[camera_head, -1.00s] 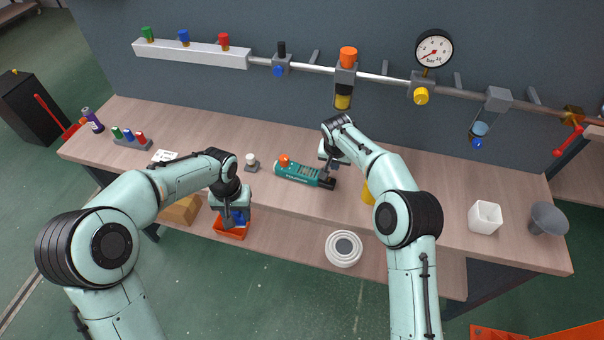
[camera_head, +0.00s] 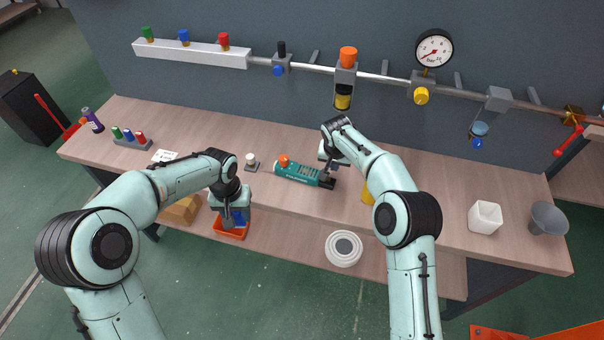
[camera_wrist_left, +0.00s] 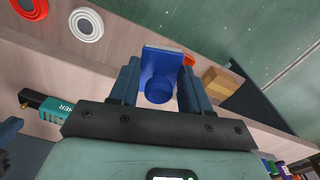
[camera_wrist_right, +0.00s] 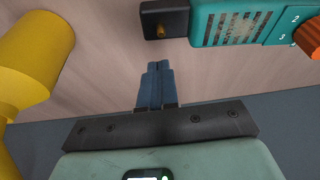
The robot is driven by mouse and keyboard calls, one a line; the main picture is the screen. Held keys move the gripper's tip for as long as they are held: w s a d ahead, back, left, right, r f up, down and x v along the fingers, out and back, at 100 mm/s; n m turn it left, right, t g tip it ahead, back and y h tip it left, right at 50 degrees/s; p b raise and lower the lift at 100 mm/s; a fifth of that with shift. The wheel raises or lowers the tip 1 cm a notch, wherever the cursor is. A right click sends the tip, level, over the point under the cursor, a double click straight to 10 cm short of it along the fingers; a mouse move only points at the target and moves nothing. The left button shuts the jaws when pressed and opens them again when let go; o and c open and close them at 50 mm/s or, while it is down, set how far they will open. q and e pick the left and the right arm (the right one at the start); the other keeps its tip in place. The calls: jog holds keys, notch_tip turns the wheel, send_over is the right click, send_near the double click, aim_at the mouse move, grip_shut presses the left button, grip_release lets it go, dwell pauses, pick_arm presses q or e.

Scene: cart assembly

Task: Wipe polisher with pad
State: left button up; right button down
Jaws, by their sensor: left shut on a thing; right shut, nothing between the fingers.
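The teal polisher (camera_head: 297,173) lies on the bench, with an orange knob at its left end and a black end at right. It also shows in the left wrist view (camera_wrist_left: 55,112) and right wrist view (camera_wrist_right: 232,22). The blue pad (camera_wrist_left: 162,62), a flat plate with a round knob, is held by its knob in my shut left gripper (camera_wrist_left: 160,85). In the head view the pad is mostly hidden by that gripper, over the orange tray (camera_head: 231,232). My right gripper (camera_wrist_right: 157,68) is shut and empty, beside the polisher's black end and apart from it.
A yellow object (camera_wrist_right: 28,65) stands close beside my right gripper. A white-knobbed block (camera_head: 251,163) sits left of the polisher. A cardboard-coloured box (camera_head: 182,209) and a white round lid (camera_head: 343,248) are on the lower front shelf.

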aim_at(334, 176)
pick_arm(q)
jog(key=shift+s+f, duration=0.25)
jog(key=shift+f, duration=0.2)
pick_arm(e)
jog(key=shift+f, duration=2.05)
